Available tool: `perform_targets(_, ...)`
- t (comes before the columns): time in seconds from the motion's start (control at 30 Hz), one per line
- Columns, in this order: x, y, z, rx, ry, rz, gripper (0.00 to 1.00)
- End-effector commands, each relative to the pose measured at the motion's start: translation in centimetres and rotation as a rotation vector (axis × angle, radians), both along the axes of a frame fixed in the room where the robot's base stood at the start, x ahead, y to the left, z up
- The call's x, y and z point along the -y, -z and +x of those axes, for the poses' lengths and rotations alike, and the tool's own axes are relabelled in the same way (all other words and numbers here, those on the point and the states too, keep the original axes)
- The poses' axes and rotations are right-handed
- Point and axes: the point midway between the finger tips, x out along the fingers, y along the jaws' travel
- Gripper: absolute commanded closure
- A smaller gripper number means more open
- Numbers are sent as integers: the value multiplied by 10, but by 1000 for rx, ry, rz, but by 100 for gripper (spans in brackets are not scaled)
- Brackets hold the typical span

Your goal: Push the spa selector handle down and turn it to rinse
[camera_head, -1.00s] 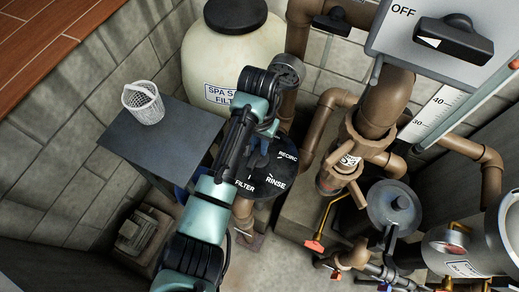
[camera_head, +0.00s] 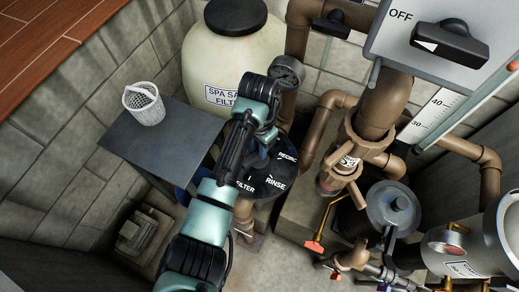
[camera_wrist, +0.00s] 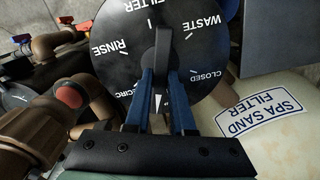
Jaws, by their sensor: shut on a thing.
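The spa selector is a round black dial with white words (camera_head: 292,172) below the spa sand filter tank. In the wrist view the dial (camera_wrist: 205,85) shows FILTER, WASTE, CLOSED, RINSE and part of RECIRC. Its dark bar handle (camera_wrist: 163,52) crosses the middle, in line with the FILTER mark at one end. My gripper (camera_wrist: 163,75) is shut on the handle, a blue finger on each side. A white pointed mark shows between the fingers. The handle's near end and the dial word there are hidden by my gripper. In the head view my wrist covers the handle.
The cream filter tank (camera_head: 222,62) stands behind the dial. A dark table (camera_head: 160,150) with a white basket (camera_head: 144,103) is at the left. Brown pipes (camera_head: 385,105) and a grey OFF switch box (camera_head: 385,40) crowd the right.

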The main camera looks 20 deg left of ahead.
Motion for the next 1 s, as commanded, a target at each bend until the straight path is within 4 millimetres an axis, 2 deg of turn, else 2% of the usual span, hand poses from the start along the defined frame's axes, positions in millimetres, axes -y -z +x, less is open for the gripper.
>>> perform_targets(0.3, 0, 1, -1, -5, 430, 1, 100)
perform_targets(0.5, 1, 1, -2, -6, 658, 1, 100)
perform_targets(0.8, 1, 2, -2, -5, 712, -1, 100)
perform_targets(0.83, 1, 2, -2, -5, 712, -1, 74)
perform_targets(1.0, 0, 2, -1, -4, 710, 0, 44)
